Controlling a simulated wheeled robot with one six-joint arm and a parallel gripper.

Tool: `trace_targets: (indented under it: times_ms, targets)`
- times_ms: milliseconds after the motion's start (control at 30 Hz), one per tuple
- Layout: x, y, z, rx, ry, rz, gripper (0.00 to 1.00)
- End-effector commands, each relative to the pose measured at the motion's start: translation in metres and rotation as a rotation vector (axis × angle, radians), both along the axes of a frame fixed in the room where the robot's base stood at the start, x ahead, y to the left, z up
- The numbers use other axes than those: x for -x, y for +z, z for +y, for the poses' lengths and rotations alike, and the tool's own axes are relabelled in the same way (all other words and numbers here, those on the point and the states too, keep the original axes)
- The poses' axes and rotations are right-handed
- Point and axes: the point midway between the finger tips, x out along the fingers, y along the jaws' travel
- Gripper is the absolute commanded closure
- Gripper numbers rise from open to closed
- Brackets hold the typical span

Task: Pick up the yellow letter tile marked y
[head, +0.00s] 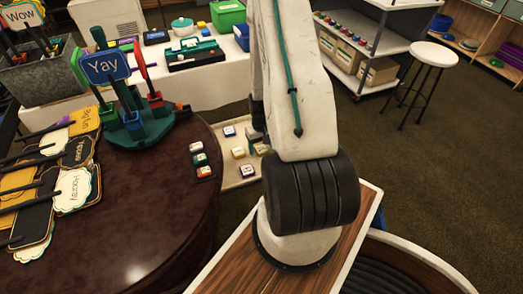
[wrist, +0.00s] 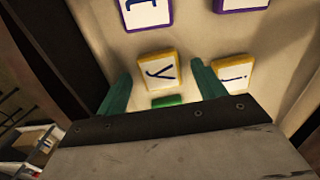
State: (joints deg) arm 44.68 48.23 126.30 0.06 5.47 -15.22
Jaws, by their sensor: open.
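The yellow-edged tile marked y (wrist: 159,71) lies face up on a pale surface in the wrist view. My gripper (wrist: 161,68) is open, with one green finger on each side of this tile. No contact with the tile shows, and the height of the fingers above the surface cannot be told. Another yellow-edged tile, marked j (wrist: 236,70), lies just right of the right finger. In the head view my arm hides the gripper, and I cannot tell which tile there is y.
Purple-edged tiles (wrist: 147,12) lie beyond the y tile, and a green piece (wrist: 168,101) shows between the fingers. In the head view a pale tray (head: 237,181) with several tiles sits beside the dark round table (head: 150,225), which holds signs and a sign stand (head: 140,125).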

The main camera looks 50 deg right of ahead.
Motion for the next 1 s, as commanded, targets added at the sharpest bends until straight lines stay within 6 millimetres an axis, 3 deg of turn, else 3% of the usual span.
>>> trace_targets:
  times_ms: [267,433,467,767,1000]
  targets:
    - [0.0,-0.003,0.0,0.0,0.0,0.0,0.31]
    - [0.0,-0.003,0.0,0.0,0.0,0.0,0.75]
    - [0.0,-0.003,0.0,0.0,0.0,0.0,0.79]
    - [0.0,-0.002,0.0,0.0,0.0,0.0,0.79]
    - [0.0,0.018,0.0,0.002,0.0,-0.002,0.79]
